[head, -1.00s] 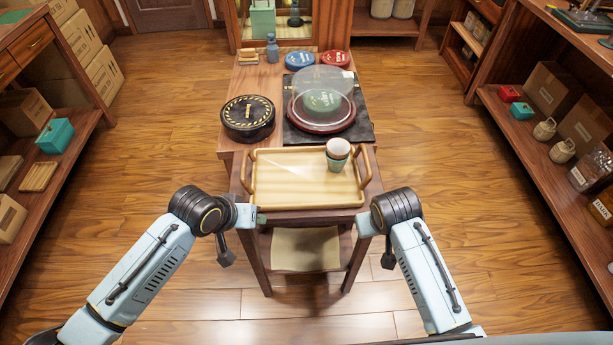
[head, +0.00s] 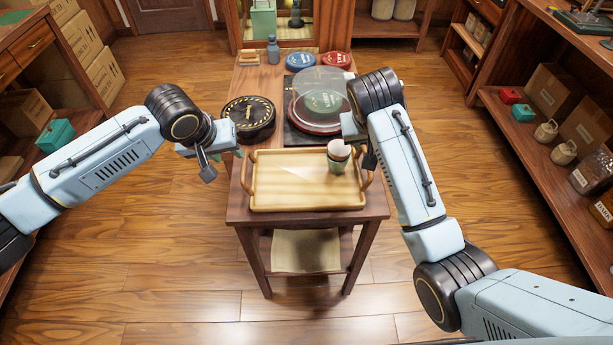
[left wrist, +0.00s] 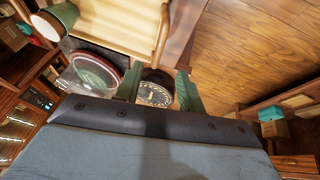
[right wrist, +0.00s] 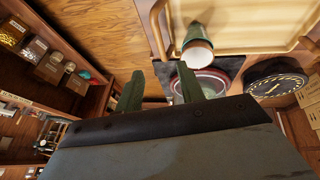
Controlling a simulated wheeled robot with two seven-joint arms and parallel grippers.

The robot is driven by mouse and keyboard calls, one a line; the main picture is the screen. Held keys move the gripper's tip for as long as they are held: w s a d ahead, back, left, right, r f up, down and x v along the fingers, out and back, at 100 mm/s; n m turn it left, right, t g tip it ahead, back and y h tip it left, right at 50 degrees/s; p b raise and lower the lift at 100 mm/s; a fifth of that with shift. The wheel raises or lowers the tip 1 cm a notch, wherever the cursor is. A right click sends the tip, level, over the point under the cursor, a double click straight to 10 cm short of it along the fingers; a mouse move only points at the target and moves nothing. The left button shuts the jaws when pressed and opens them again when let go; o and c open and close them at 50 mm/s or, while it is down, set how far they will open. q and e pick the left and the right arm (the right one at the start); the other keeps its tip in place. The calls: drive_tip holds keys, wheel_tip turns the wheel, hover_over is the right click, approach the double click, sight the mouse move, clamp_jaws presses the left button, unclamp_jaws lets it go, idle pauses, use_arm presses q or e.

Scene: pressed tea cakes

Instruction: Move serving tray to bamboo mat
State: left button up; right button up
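The serving tray (head: 285,198) is pale wood with a raised handle on its left and right ends. It lies flat on the near part of the table, with stacked cups (head: 338,157) at its back right. My left gripper (head: 238,153) is open and empty above the tray's back left, near the left handle. The left wrist view shows its green fingers (left wrist: 157,82) apart. My right gripper (right wrist: 158,82) is open and empty near the right handle; my arm partly hides it in the head view. A beige mat (head: 306,251) lies on the lower shelf; I cannot tell if it is bamboo.
Behind the tray stand a round black case (head: 248,118) with a yellow-striped rim and a clear dome (head: 322,92) over a tea cake on a dark board (head: 300,136). Blue and red round tins (head: 301,61) stand farther back. Shelves line both sides; the floor between is clear.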

sight(243, 166)
use_arm(q)
drive_tip(key=shift+f, duration=0.1)
use_arm(e)
drive_tip(key=shift+f, duration=0.1)
